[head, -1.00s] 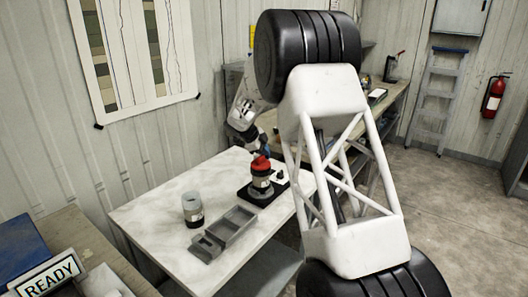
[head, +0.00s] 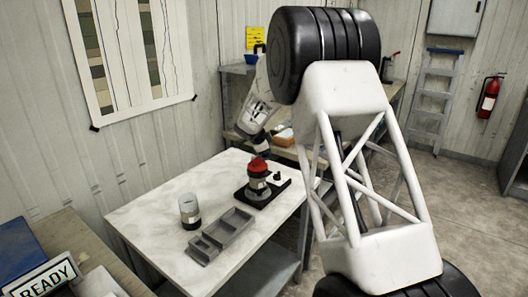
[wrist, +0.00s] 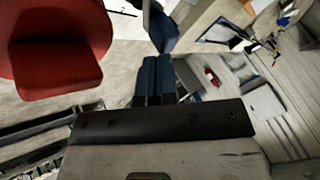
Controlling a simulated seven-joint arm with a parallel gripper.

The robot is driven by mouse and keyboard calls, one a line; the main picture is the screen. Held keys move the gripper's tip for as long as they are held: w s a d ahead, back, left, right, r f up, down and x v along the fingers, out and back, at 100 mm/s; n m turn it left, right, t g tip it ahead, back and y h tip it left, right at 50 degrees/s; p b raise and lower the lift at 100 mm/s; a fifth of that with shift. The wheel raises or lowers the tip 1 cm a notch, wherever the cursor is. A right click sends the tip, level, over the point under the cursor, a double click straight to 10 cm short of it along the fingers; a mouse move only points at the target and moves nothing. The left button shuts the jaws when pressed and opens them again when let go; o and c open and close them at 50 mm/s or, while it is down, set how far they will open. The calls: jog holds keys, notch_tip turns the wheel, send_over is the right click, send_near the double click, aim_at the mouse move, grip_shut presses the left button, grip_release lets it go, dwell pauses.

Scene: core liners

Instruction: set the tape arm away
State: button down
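A device with a black base (head: 244,199) stands on the white table, bearing a dark and pale cylinder (head: 257,186) with a red top part (head: 257,165). I cannot tell which part is the tape arm. A large red piece (wrist: 55,50) fills the upper left of the wrist view, close to the camera. My gripper (head: 268,146) is just above and behind the red top in the head view, apparently apart from it.
A grey compartment tray (head: 222,235) and a clear-and-dark jar (head: 189,211) stand left of the device. The white table (head: 150,208) is bare around them. A READY sign (head: 45,277) is at lower left. A bench (head: 390,103) runs behind.

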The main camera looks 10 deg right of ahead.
jog(key=shift+w+d+n+t+y, duration=0.2)
jog(key=shift+w+d+n+y, duration=0.1)
jog(key=shift+w+n, duration=0.3)
jog(key=shift+w+d+n+t+y, duration=0.2)
jog(key=shift+w+d+n+y, duration=0.1)
jog(key=shift+w+n, duration=0.3)
jog(key=shift+w, duration=0.1)
jog(key=d+v, duration=0.1)
jog(key=v, duration=0.9)
jog(key=shift+s, duration=0.3)
dwell(0.4)
